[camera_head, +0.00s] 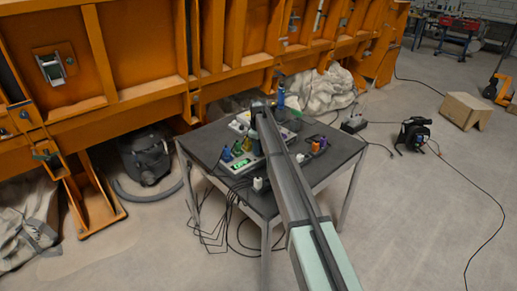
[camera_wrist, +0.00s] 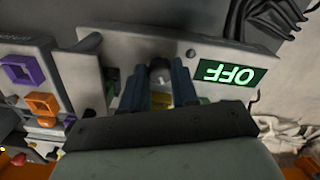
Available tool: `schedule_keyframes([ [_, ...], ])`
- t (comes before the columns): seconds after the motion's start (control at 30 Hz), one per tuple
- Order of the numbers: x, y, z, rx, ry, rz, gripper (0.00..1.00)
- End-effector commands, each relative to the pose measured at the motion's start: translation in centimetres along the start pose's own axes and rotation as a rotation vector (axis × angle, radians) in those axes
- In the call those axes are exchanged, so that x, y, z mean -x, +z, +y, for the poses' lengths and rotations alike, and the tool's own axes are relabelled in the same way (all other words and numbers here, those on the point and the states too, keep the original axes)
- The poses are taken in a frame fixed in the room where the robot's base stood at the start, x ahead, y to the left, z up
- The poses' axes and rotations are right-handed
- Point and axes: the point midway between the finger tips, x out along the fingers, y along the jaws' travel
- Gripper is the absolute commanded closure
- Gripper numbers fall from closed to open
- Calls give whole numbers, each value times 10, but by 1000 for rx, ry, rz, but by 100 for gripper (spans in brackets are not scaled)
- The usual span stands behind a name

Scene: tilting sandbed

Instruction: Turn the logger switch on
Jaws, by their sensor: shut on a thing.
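The logger is a pale panel (camera_wrist: 222,52) in the wrist view, with a green sign (camera_wrist: 228,72) reading OFF, upside down in this view. Left of the sign is the logger switch (camera_wrist: 160,68), a grey rounded knob. My gripper (camera_wrist: 160,82) has its two blue-grey fingers on either side of the knob and is shut on it. The fingers and palm hide the knob's lower part. In the head view a small green display (camera_head: 241,165) shows on the table's left side; my arm covers the gripper and switch there.
Purple (camera_wrist: 22,70) and orange (camera_wrist: 42,104) square parts sit left of the panel. Dark cables (camera_wrist: 265,18) lie at upper right. The dark table (camera_head: 340,155) stands before an orange frame (camera_head: 130,50). A black vacuum (camera_head: 146,155) stands left; open floor lies right.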

Motion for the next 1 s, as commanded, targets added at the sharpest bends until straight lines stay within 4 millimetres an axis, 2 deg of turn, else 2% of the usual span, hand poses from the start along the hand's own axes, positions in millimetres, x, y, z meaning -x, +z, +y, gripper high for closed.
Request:
schedule_keyframes([
  [1.0, -1, 0, 0, -839, 0, 0, 100],
])
